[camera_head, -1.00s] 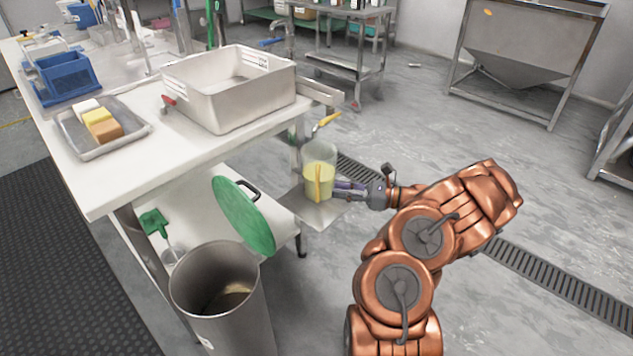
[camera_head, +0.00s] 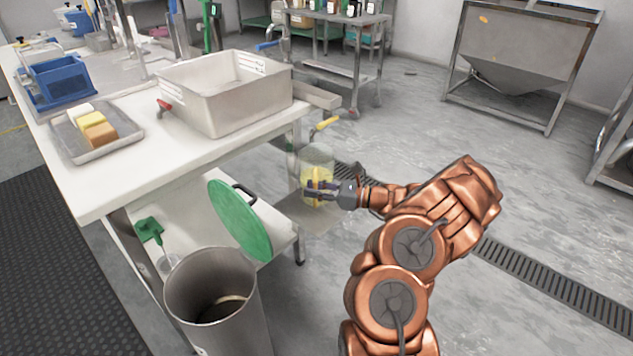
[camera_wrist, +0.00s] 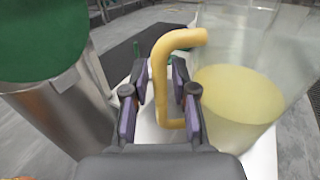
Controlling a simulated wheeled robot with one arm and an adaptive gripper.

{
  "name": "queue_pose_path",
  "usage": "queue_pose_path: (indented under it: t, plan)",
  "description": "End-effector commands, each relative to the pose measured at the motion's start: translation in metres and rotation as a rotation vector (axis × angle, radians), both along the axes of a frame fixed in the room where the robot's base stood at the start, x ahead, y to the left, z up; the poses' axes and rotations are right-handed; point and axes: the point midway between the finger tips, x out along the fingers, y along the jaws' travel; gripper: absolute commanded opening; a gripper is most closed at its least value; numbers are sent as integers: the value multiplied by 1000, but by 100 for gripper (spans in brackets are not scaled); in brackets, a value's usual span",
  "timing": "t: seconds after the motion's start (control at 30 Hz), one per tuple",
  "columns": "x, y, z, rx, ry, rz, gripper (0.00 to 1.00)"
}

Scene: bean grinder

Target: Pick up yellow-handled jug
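The clear jug with pale yellow liquid (camera_head: 317,160) stands upright at the end of the white table, on what looks like a low metal shelf. My gripper (camera_head: 320,187) is in front of the jug in the head view and hides its handle there. In the wrist view the jug (camera_wrist: 240,95) is on the right. Its yellow handle (camera_wrist: 160,75) rises between the two fingers of my gripper (camera_wrist: 159,85). The fingers are apart, one on each side of the handle, with a visible gap. The handle's lower end is low between the fingers.
A green round lid (camera_head: 238,222) and a tall steel pot (camera_head: 215,295) are left of the jug. The white table (camera_head: 180,150) holds a large steel basin (camera_head: 225,105) above. The floor at right is open.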

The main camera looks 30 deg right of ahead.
Motion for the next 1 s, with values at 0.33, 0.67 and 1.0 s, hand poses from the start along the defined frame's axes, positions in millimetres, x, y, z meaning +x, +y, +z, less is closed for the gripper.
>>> queue_pose_path:
  t: [0.33, 0.67, 1.0]
  plan:
    - [0, 0, 0, 0, 0, 0, 1]
    - [0, 0, 0, -1, 1, 0, 0]
    - [0, 0, 2, -1, -1, 1, 0]
